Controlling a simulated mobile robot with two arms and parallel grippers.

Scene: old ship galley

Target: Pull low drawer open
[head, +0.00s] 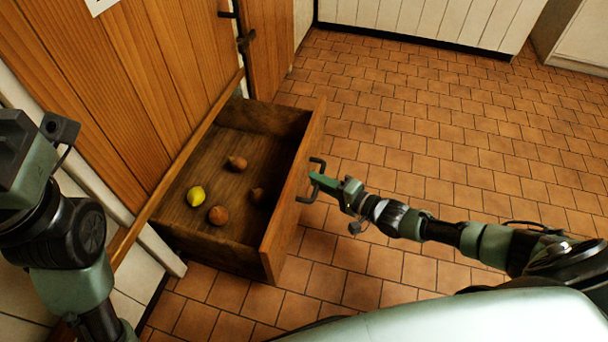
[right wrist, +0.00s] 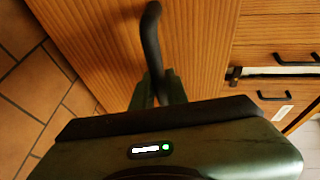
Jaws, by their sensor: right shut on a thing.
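The low drawer (head: 293,190) stands pulled out from the wooden cabinet, with its inside in view. Its dark handle (head: 311,180) is on the outer face of the front panel; it also shows in the right wrist view (right wrist: 152,38). My right gripper (head: 318,180) is shut on this handle, and its fingers (right wrist: 158,90) close around the bar in the right wrist view. My left arm is at the left edge of the head view; its fingertips cannot be made out.
The wooden cabinet (head: 140,70) rises behind the drawer. The tiled floor (head: 430,130) to the right is clear. White panelled units (head: 430,18) stand at the back.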

